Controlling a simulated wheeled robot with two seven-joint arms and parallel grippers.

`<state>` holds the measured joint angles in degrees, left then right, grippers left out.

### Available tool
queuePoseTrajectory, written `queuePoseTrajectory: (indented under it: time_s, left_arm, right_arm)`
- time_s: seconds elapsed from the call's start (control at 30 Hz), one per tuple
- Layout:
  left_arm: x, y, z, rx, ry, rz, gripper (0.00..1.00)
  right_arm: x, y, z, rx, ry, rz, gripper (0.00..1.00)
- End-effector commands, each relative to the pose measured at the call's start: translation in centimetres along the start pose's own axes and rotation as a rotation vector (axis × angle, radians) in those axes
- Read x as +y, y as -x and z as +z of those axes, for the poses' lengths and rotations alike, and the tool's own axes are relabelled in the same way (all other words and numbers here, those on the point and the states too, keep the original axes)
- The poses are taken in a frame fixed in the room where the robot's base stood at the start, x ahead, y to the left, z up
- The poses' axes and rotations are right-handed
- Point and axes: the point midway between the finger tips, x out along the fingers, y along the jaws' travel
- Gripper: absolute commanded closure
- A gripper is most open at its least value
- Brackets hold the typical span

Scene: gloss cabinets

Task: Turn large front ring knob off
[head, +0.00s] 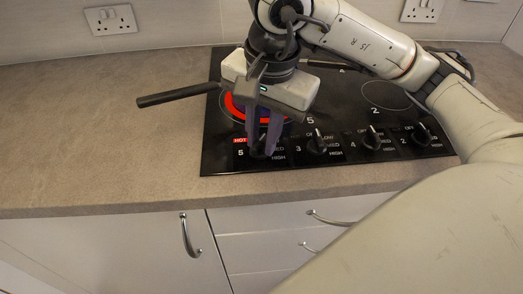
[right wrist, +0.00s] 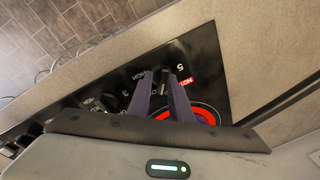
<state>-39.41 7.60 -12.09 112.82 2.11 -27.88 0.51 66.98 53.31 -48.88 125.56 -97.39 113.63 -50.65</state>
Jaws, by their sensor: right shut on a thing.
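The black cooktop (head: 222,160) is set in the counter, with a row of knobs along its front edge. The leftmost knob is marked 5 and has a red HOT label beside it. Behind it, the large front ring (head: 231,105) glows red, and it also shows in the right wrist view (right wrist: 207,115). My right gripper (head: 262,150) points down over the leftmost knob, its dark fingers shut on it and mostly hiding it. In the right wrist view the fingers (right wrist: 164,72) come down beside the HOT label. My left gripper is out of view.
Other knobs (head: 318,145) stand to the right, close to my gripper. A dark pan handle (head: 178,95) sticks out left over the counter. Another dark handle (head: 328,64) lies at the back. Cabinet doors with metal handles (head: 189,236) are below.

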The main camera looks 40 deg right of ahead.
Motion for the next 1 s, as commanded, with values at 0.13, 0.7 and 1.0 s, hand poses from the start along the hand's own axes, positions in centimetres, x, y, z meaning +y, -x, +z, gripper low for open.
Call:
queuePoseTrajectory:
  time_s: [0.13, 0.7, 1.0]
  left_arm:
    - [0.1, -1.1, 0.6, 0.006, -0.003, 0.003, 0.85]
    - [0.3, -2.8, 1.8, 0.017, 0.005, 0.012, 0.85]
    - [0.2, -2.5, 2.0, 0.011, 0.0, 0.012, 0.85]
  right_arm:
    - [-0.1, -1.1, -0.1, -0.018, 0.129, -0.012, 0.92]
    - [-0.1, -0.8, -0.4, -0.081, 0.614, -0.051, 0.92]
    - [-0.1, -0.7, -0.4, -0.083, 0.63, -0.052, 0.75]
